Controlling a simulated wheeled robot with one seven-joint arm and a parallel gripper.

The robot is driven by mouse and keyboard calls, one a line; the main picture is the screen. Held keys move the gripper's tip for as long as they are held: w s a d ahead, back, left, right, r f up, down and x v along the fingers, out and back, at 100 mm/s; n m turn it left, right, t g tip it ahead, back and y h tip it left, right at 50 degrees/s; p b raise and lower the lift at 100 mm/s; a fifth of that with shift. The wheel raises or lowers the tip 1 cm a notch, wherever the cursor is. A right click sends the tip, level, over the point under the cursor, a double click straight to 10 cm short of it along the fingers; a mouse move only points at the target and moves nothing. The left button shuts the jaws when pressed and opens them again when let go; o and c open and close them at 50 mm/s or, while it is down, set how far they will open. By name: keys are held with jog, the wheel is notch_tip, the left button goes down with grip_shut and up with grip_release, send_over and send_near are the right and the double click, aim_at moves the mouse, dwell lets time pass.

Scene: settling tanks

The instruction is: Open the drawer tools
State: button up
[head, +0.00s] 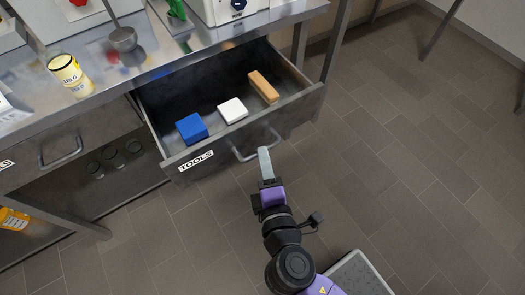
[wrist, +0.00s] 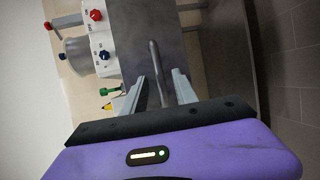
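The drawer labelled TOOLS (head: 196,160) is pulled well out from under the steel bench in the head view. Inside it lie a blue block (head: 191,127), a white block (head: 233,110) and a tan block (head: 263,86). Its bar handle (head: 258,148) is on the front face, right of the label. My gripper (head: 264,154) is at the handle's right part. In the wrist view, the handle (wrist: 154,62) runs between my two spread fingers, with gaps visible on both sides. The gripper is open around the handle, not clamped on it.
A second drawer with a handle (head: 62,155) is shut at the left. On the bench (head: 150,65) stand a yellow container (head: 69,74), a metal ladle (head: 123,39) and equipment. A bench leg stands right of the open drawer. The tiled floor (head: 410,150) at the right is clear.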

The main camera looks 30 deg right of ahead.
jog(key=v, duration=0.3)
jog(key=shift+s+a+r, duration=0.1)
jog(key=shift+s+a, duration=0.05)
jog(key=shift+s, duration=0.2)
jog(key=s+a+r+m+y+p, duration=0.2)
jog(key=s+a+r+m+y, duration=0.1)
jog(key=s+a+m+y, duration=0.3)
jog(key=s+d+r+m+p, duration=0.6)
jog(key=s+d+r+m, duration=0.2)
jog(key=s+r, duration=0.3)
jog(key=shift+s+d, duration=0.75)
jog(key=shift+s, duration=0.4)
